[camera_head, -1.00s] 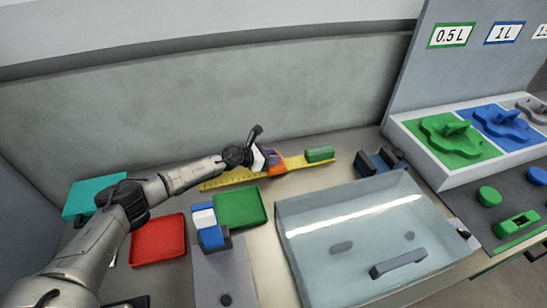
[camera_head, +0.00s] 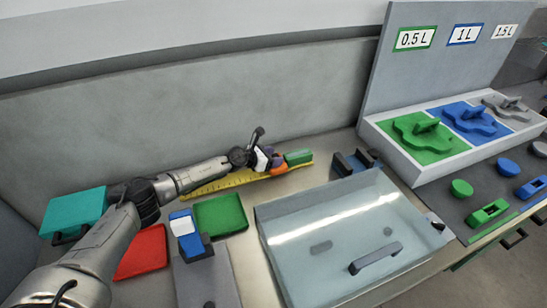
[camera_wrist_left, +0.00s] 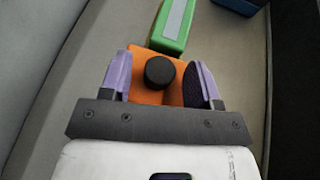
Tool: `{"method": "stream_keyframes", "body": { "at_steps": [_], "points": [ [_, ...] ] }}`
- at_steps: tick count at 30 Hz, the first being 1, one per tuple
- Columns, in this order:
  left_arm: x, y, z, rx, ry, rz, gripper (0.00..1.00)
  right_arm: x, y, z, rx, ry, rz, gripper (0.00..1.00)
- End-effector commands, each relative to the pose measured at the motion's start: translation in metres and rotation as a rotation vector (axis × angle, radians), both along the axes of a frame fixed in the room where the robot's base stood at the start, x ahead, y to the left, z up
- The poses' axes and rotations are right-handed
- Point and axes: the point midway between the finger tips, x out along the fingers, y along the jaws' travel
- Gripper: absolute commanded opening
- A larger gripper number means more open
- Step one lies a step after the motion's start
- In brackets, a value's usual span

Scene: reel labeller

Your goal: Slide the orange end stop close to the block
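The orange end stop (camera_wrist_left: 147,88), with a round black knob (camera_wrist_left: 160,71) on top, sits between the purple fingers of my left gripper (camera_wrist_left: 160,80). The fingers flank it closely and look shut on it. In the head view the orange end stop (camera_head: 279,168) is on the yellow ruler (camera_head: 215,184), partly hidden by my left gripper (camera_head: 267,160). The green block (camera_head: 298,157) lies on the ruler's right end. In the wrist view the green block (camera_wrist_left: 172,25) is just beyond the end stop; a tiny gap or contact cannot be told. My right gripper is not in view.
A green tray (camera_head: 220,214), a red tray (camera_head: 143,252) and a teal box (camera_head: 73,211) are nearer the left. A blue holder (camera_head: 355,162) stands right of the ruler. A clear-lidded case (camera_head: 340,235) fills the front middle. The wall is close behind.

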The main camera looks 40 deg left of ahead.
Motion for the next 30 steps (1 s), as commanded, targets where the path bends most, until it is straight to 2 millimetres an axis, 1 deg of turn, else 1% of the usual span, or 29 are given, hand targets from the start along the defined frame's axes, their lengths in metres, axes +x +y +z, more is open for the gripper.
{"method": "stream_keyframes", "body": {
  "at_steps": [7,11,14,19,24,28,30],
  "points": [
    [-0.001,0.000,0.001,0.000,0.000,0.000,0.57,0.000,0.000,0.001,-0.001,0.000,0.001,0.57],
    [-0.008,0.003,0.005,0.003,-0.001,0.001,0.57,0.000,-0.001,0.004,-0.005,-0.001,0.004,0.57],
    [-0.020,0.007,0.011,0.004,0.000,0.001,0.57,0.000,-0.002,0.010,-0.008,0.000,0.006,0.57],
    [-0.053,0.013,0.024,0.006,0.004,-0.002,0.57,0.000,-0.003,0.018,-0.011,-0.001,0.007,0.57],
    [-0.085,0.020,0.034,0.004,0.003,0.000,0.57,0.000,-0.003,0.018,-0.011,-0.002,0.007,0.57],
    [-0.103,0.024,0.042,0.003,0.002,-0.001,0.57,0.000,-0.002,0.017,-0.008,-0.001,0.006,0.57],
    [-0.109,0.026,0.043,0.001,0.002,0.001,0.57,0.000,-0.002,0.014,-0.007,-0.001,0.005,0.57]
  ]
}}
